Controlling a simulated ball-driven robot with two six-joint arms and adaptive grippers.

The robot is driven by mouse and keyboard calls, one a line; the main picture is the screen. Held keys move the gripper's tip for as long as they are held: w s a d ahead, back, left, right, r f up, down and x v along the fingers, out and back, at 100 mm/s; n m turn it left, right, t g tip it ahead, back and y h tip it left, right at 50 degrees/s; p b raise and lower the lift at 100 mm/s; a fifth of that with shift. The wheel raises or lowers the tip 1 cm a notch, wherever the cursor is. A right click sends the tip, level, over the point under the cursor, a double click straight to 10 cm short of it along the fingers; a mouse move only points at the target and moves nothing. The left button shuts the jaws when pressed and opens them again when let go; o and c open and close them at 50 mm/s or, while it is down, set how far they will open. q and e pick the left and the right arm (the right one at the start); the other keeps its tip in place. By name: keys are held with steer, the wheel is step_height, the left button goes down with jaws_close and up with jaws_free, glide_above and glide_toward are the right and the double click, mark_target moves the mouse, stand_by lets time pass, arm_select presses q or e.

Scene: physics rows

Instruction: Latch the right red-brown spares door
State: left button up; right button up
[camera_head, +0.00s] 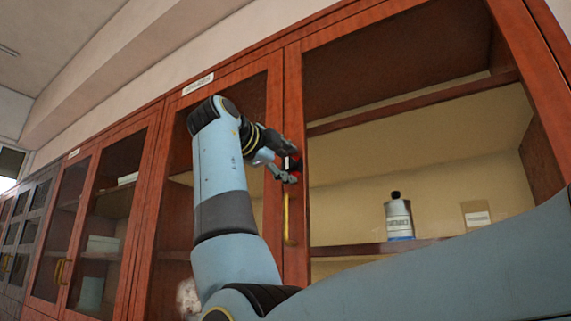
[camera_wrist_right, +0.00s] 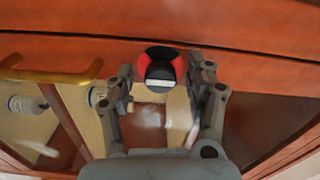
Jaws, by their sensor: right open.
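The right red-brown spares door (camera_head: 296,100) has a wooden frame around a large pane and looks about flush with its neighbour. A round red and black latch knob (camera_wrist_right: 160,70) sits on its frame; in the head view the knob (camera_head: 292,166) is partly hidden by my gripper. A yellow bar handle (camera_head: 287,218) is below it and also shows in the wrist view (camera_wrist_right: 45,76). My right gripper (camera_head: 282,168) is open, its fingers on either side of the knob in the wrist view; I cannot tell whether they touch it. My left gripper is out of view.
The left door (camera_head: 176,200) of this cabinet adjoins. A labelled tin (camera_head: 398,218) and a small box (camera_head: 476,214) stand inside on a shelf. Another red-brown cabinet (camera_head: 102,215) and grey cabinets (camera_head: 25,230) continue left. My right arm crosses the lower front.

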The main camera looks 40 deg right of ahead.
mark_target(291, 128)
steer(key=o, duration=0.4)
steer(key=r, duration=0.9)
steer(key=shift+w+d+r, duration=0.1)
steer(key=shift+w+d, duration=0.05)
steer(key=shift+d, duration=0.15)
steer(key=shift+o, duration=0.2)
steer(key=shift+w+r, duration=0.15)
steer(key=shift+r, duration=0.45)
steer(key=shift+g+y, duration=0.7)
steer(key=shift+g, duration=0.1)
steer(key=f, duration=0.5)
steer(key=shift+s+a, duration=0.1)
steer(key=shift+s, duration=0.1)
steer(key=shift+s+a+r, duration=0.1)
steer(key=shift+s+a, duration=0.1)
steer(key=shift+s, duration=0.05)
steer(key=shift+s+a+r, duration=0.1)
steer(key=shift+s+a, duration=0.45)
steer(key=shift+a, duration=0.15)
steer(key=c, duration=0.4)
steer(key=f+b+v, duration=0.1)
steer(key=v, duration=0.2)
steer(key=b+v, duration=0.1)
steer(key=v, duration=0.3)
steer(key=f+b+v, duration=0.1)
steer(key=v, duration=0.2)
steer(key=shift+s+a+f+b, duration=0.25)
steer(key=shift+s+a+b, duration=0.1)
steer(key=shift+a, duration=0.15)
steer(key=shift+c, duration=0.2)
